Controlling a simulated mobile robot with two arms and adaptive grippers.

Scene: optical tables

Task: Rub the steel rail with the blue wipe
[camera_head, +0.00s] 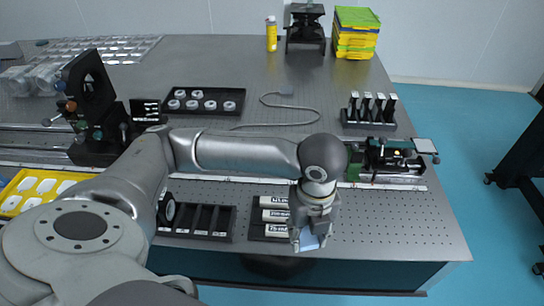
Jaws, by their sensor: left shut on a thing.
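My left arm comes in from the left and reaches across the table. Its gripper (312,234) points down near the front edge of the table and is shut on the blue wipe (310,242), of which a small pale-blue part shows between the fingers. A long, thin steel rail (237,179) runs left to right across the table, behind the gripper. My arm hides part of the rail. The wipe appears apart from the rail, on its front side. My right gripper is not in view.
An optical mount (392,160) stands at the rail's right end. A cable (262,103) lies behind my arm. The front-right tabletop (400,225) is clear.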

